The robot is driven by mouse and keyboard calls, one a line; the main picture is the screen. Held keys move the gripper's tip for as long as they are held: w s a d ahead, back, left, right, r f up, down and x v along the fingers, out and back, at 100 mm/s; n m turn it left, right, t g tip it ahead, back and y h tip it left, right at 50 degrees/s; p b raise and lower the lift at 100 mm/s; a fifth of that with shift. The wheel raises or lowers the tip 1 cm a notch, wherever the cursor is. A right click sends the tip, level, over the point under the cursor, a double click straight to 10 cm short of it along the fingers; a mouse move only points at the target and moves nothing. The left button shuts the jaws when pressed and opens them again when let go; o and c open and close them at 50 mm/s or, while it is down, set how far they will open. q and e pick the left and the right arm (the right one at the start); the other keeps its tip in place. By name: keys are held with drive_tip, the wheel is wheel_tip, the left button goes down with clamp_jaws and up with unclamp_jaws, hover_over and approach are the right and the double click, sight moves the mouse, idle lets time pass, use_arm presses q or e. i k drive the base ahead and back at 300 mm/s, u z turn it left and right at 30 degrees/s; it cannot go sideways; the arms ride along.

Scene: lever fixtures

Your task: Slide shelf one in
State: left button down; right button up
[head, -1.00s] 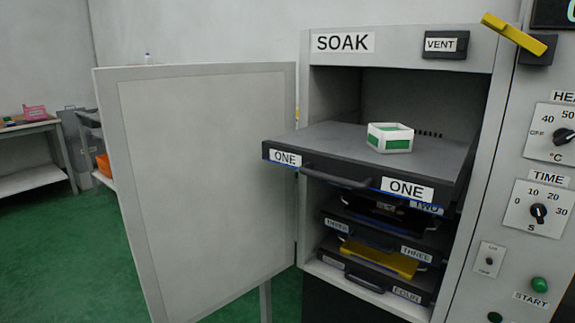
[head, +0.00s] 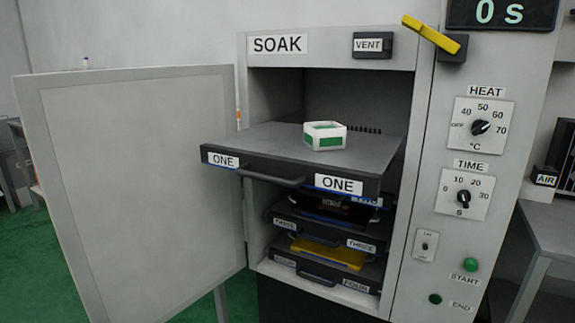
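Shelf one (head: 260,150) is a dark grey sliding shelf with a black front, a bar handle (head: 270,178) and two white ONE labels. It sticks out of the front of the SOAK cabinet (head: 330,62), further out than the shelves below it. A small white and green hexagonal box (head: 325,136) stands on its top, toward the right. Neither of my grippers is in the head view.
The cabinet door (head: 140,180) stands open to the left. Below are shelf two, mostly hidden, shelf three (head: 318,232) and shelf four (head: 322,275), with a yellow item (head: 328,253) between them. A control panel (head: 480,180) with dials is at right.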

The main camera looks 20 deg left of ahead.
sight(274, 153)
drive_tip(key=z, duration=0.05)
drive_tip(key=i, duration=1.3)
drive_tip(key=u, duration=1.65)
